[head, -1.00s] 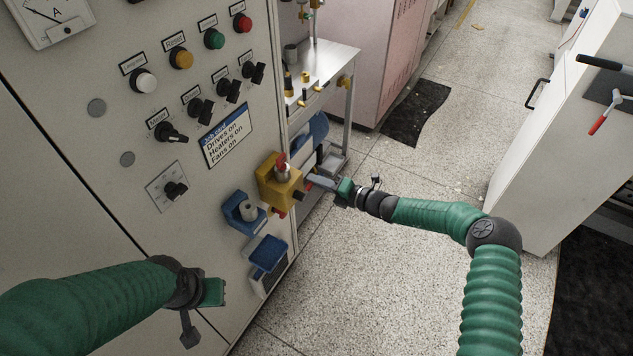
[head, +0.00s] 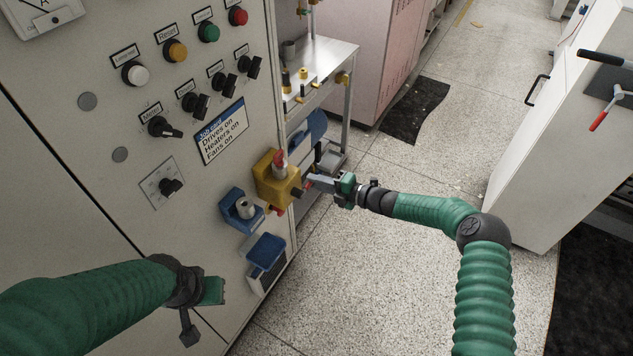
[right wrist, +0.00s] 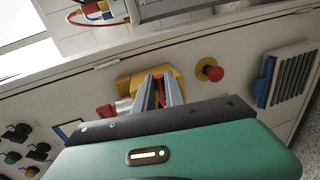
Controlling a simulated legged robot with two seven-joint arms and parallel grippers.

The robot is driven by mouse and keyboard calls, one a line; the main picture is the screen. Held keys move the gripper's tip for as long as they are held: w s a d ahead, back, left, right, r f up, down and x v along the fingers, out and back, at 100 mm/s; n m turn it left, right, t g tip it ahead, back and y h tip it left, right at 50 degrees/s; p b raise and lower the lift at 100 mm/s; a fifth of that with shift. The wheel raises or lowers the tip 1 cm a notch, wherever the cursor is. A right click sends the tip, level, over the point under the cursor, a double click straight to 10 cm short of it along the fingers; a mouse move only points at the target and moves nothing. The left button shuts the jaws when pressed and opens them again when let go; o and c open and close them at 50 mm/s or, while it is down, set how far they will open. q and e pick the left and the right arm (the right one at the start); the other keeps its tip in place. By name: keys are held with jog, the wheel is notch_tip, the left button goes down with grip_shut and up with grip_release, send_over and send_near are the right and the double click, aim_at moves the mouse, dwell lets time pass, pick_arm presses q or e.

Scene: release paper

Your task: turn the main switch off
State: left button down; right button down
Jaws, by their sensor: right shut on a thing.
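The yellow switch box (head: 268,188) stands out from the cabinet's right-hand part, with a red-and-silver piece (head: 280,162) on top. It also shows in the right wrist view (right wrist: 128,84). My right gripper (head: 308,182) is at its right side. In the right wrist view its fingers (right wrist: 164,82) are closed on a thin red handle (right wrist: 160,92) in front of the yellow box. The handle is mostly hidden between the fingers. My left gripper (head: 212,291) hangs at the lower left, apart from the cabinet controls; its fingers are not clear.
A red button (right wrist: 215,73) on a yellow ring is close by in the right wrist view. Knobs, lamps and a job card (head: 222,132) are on the cabinet.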

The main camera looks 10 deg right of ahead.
jog(key=shift+w+d, duration=0.15)
jog(key=shift+d, duration=0.05)
jog(key=c, duration=1.8)
grip_release()
jog(key=o, duration=0.4)
jog(key=shift+w+f, duration=0.1)
jog(key=shift+f, duration=0.1)
jog(key=shift+a+r, duration=0.1)
jog(key=p+v, duration=0.1)
jog(key=v, duration=1.6)
jog(key=shift+p, duration=0.4)
